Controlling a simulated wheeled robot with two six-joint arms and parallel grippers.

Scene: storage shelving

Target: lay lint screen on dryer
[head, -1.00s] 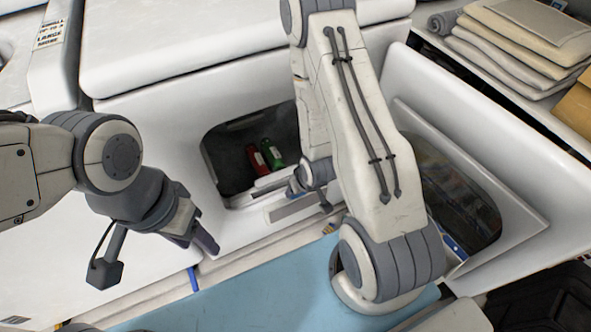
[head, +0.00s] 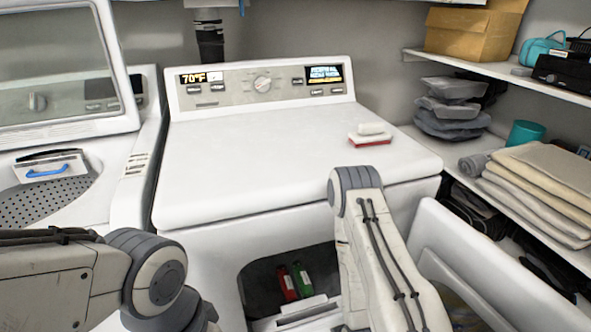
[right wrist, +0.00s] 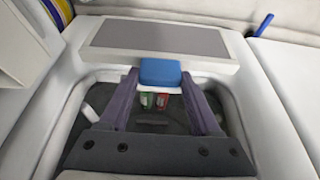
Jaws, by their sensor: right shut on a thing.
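The lint screen (right wrist: 155,40), a grey panel in a white frame with a blue handle (right wrist: 160,72), shows in the right wrist view. My right gripper (right wrist: 160,80) is shut on the handle, one purple finger on each side. The screen is in front of the dryer's open door hole; in the head view a white piece with a grey strip (head: 303,311) at that opening appears to be it. My right arm hides the right gripper there. The dryer (head: 250,150) has a broad white top. My left gripper is out of view; only its arm shows.
A red and white block (head: 370,133) lies on the right of the dryer top; the rest is clear. Red and green bottles (head: 294,282) are inside the drum. The open dryer door (head: 480,255) stands at right. Shelves hold folded towels (head: 540,185). An open washer (head: 60,110) is at left.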

